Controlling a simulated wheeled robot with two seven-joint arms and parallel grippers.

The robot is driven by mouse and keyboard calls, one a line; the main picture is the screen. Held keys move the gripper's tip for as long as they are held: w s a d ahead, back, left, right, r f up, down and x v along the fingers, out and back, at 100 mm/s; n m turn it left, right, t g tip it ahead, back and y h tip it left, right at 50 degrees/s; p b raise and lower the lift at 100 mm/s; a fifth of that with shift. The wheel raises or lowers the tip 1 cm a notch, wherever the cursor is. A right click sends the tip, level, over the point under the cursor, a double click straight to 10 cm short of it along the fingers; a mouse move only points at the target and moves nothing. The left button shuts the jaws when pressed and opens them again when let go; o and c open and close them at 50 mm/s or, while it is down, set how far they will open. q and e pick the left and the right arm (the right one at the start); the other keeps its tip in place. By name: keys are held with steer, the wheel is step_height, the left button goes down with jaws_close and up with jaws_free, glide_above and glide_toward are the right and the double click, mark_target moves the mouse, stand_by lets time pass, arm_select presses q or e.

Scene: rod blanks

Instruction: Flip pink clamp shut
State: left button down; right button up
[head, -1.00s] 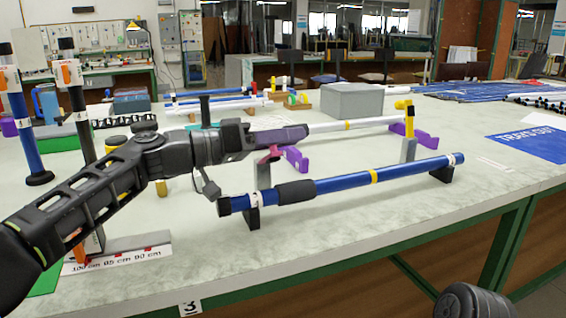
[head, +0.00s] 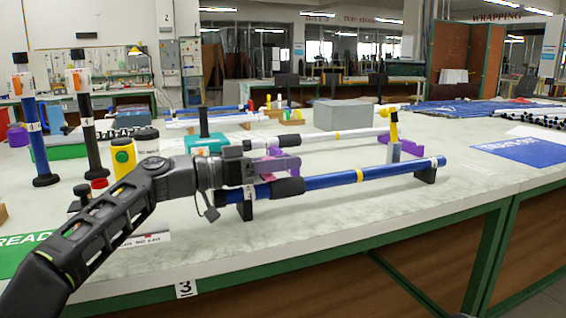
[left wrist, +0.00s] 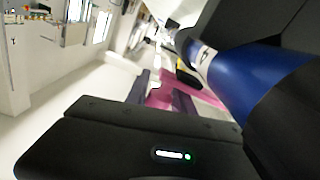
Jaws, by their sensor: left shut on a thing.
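In the left wrist view, pink parts (left wrist: 205,94) show by the dark purple fingertips, close to the blue rod (left wrist: 250,76). My left gripper (head: 262,165) is shut on the pink clamp, just above the rod's left end. I cannot tell how far the clamp is folded. The blue rod has a black sleeve and a yellow band and lies level on black supports (head: 427,174). A yellow clamp (head: 393,128) stands raised on a grey post toward the rod's right end.
A white rod (head: 335,136) lies behind on purple supports. A grey box (head: 342,114) stands farther back. Upright blue (head: 37,140) and black (head: 86,130) rods and several bottles (head: 123,157) stand at left. The table front is clear right of my arm.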

arm_select(q)
steer(key=shift+d+f, duration=0.1)
steer(key=shift+f, duration=0.15)
steer(key=c, duration=1.5)
jaws_free()
steer(key=o, duration=0.3)
steer(key=shift+r, duration=0.1)
step_height(320, 180, up, 10)
steer(key=p, duration=0.6)
